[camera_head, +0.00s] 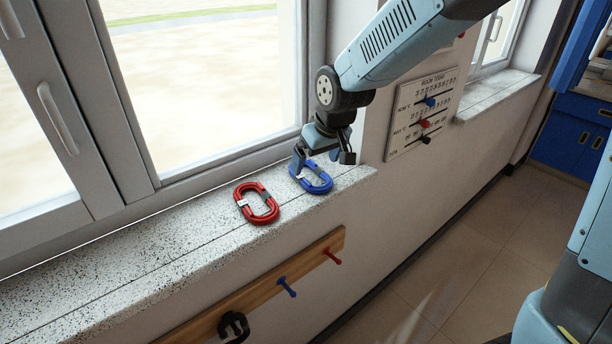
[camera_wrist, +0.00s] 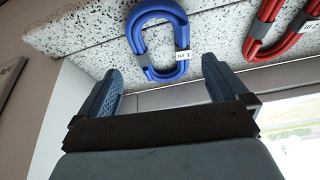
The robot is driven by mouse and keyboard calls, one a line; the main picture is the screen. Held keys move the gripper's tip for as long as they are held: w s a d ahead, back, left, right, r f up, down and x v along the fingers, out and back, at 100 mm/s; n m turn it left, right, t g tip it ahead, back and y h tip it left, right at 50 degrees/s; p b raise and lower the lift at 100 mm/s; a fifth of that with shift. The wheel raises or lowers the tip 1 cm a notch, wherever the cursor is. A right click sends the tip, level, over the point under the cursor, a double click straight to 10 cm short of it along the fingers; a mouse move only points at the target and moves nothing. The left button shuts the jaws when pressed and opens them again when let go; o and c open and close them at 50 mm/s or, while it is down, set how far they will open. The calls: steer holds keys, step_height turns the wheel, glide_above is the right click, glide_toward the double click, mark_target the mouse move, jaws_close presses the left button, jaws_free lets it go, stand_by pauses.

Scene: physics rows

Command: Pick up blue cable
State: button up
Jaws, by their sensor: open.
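The blue cable (camera_head: 322,187) is a coiled oval loop with a grey band and a white tag, lying on the speckled window sill near its right end. It also shows in the wrist view (camera_wrist: 183,38) at the top middle, beyond the fingertips. Whether a finger touches the cable I cannot tell.
A red cable (camera_head: 272,208) lies on the sill (camera_head: 130,262) left of the blue one. A window with a handle (camera_head: 57,117) stands behind. Below the sill is a wooden peg rail (camera_head: 312,262) with a blue peg, a red peg and a black item. A wall board (camera_head: 425,110) is at right.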

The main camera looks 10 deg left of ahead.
mark_target(309, 178)
steer(key=x, duration=0.4)
steer(key=shift+s+f, duration=0.1)
steer(key=shift+s, duration=0.05)
steer(key=shift+c, duration=0.4)
steer(key=c, duration=0.9)
steer(key=shift+c, duration=0.2)
steer(key=shift+r, duration=0.5)
step_height(309, 178, up, 3)
steer(key=shift+s+d+f, duration=0.1)
steer(key=shift+s+f, duration=0.05)
steer(key=s+d+r, duration=0.7)
steer(key=s+r, duration=0.2)
steer(key=s, duration=0.2)
steer(key=shift+d, duration=0.4)
